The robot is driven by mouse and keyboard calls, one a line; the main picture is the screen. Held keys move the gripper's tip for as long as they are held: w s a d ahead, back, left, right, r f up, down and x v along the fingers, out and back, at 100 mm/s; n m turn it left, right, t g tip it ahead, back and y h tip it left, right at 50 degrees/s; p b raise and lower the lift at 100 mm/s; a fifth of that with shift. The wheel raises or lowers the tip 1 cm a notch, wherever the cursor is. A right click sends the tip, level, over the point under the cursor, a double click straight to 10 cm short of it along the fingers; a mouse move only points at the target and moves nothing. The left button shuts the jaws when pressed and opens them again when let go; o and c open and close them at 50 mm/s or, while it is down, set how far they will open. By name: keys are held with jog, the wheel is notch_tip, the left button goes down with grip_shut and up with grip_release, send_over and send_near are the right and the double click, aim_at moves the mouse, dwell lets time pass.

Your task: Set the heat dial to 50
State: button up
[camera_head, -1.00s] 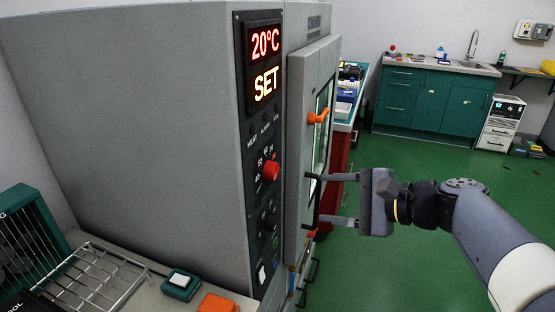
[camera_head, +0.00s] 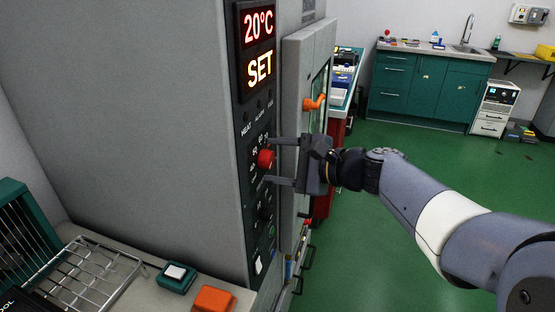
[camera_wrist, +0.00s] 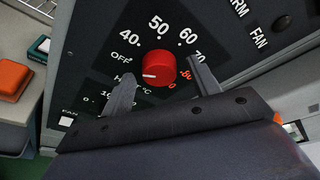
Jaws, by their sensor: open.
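The heat dial is a round red knob (camera_head: 266,159) on the black control panel (camera_head: 250,185). In the wrist view the red knob (camera_wrist: 159,67) has a white mark at its left side, roughly toward OFF; 50 is printed above it. My gripper (camera_head: 269,160) is open at the panel, one finger above and one below the knob in the head view. In the wrist view my gripper (camera_wrist: 160,70) has a finger on each side of the knob, with gaps showing. The red display (camera_head: 257,47) reads 20°C and SET.
An orange handle (camera_head: 314,102) sticks out from the oven door (camera_head: 298,120) beside the panel. Below the knob are a darker knob (camera_head: 265,212) and a white switch (camera_head: 258,265). A wire rack (camera_head: 85,275) and an orange block (camera_head: 213,299) lie on the bench at left.

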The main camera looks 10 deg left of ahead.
jog(key=shift+a, duration=0.2)
jog(key=shift+c, duration=0.2)
jog(key=c, duration=0.9)
jog(key=shift+c, duration=0.2)
jog(key=shift+p, duration=0.5)
